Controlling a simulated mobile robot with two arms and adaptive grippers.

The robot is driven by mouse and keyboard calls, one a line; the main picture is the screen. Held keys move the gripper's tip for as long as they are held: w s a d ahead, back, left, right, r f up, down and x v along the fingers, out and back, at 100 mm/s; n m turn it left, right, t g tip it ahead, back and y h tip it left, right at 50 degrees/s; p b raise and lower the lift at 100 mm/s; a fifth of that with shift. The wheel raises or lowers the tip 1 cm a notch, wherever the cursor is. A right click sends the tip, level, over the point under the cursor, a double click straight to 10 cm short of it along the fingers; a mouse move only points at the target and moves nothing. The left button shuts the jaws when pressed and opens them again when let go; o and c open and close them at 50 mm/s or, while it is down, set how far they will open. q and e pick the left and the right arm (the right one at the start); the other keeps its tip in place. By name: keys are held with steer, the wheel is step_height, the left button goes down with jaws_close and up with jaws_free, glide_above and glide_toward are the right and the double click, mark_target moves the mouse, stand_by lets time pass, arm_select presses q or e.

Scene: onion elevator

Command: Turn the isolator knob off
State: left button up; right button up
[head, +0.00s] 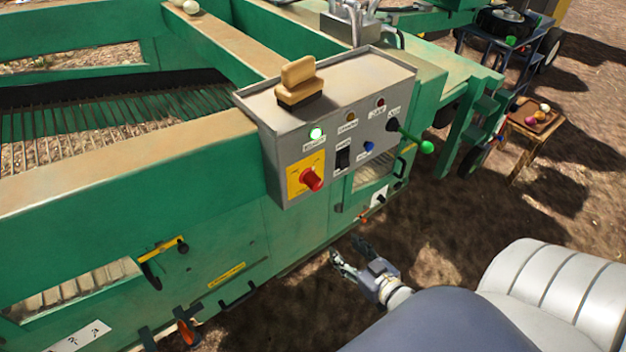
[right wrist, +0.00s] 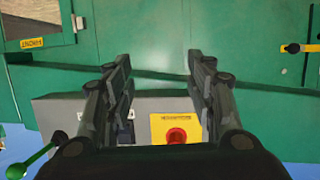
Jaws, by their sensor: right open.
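The isolator knob (head: 312,179) is red and sits on a yellow plate (head: 297,168) at the lower left of the grey control box's front. In the right wrist view the red knob (right wrist: 178,137) shows low in the picture, beside the inner side of the right-hand finger. My right gripper (head: 348,253) is open and empty, below and to the right of the control box in the head view, apart from the knob. It also shows in the right wrist view (right wrist: 160,75) with its fingers spread. My left gripper is not in view.
The grey control box (head: 345,110) carries a lit green lamp (head: 316,133), a black switch (head: 342,160), a blue button (head: 368,146) and a green-balled lever (head: 427,147).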

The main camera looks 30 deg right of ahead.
step_height(320, 180, up, 11)
steer(key=w+t, duration=0.2)
steer(key=n+t+y, duration=0.1)
glide_toward(318, 186)
steer(key=w+p, duration=0.1)
steer(key=w, duration=0.8)
steer(key=shift+a+f+p, duration=0.1)
steer(key=shift+a+p, duration=0.1)
steer(key=shift+p, duration=0.2)
steer(key=shift+w, duration=0.9)
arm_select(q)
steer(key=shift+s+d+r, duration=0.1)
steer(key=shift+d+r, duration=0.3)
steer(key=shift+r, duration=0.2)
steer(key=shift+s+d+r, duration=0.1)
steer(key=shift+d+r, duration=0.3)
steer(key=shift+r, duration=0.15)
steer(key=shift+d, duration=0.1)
arm_select(e)
steer(key=c, duration=1.1)
